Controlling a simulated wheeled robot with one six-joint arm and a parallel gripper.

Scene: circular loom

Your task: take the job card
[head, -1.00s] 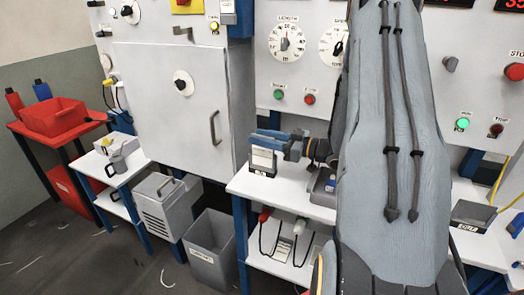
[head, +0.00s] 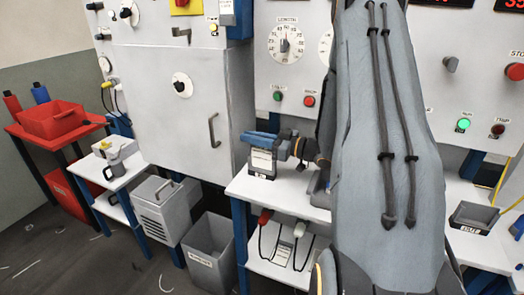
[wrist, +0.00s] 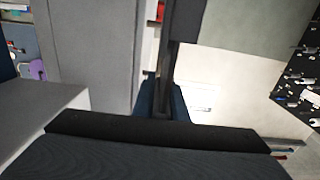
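A small white card with dark print, likely the job card (head: 262,160), stands upright in a dark holder (head: 262,174) at the left end of the white bench in the head view. My gripper (head: 258,140), with blue fingers, reaches in from the right at the card's top edge. The fingers overlap the card in this view; I cannot tell whether they touch it. The gap between the fingers is not clear. In the wrist view, a wide dark part of my gripper fills the bottom, and I cannot make out the card.
The machine panel with a dial (head: 286,43) and buttons rises behind the bench (head: 240,185). A grey bin (head: 210,255) stands on the floor to the left. A dark tray (head: 473,217) is at the right. Cables hang below the bench top.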

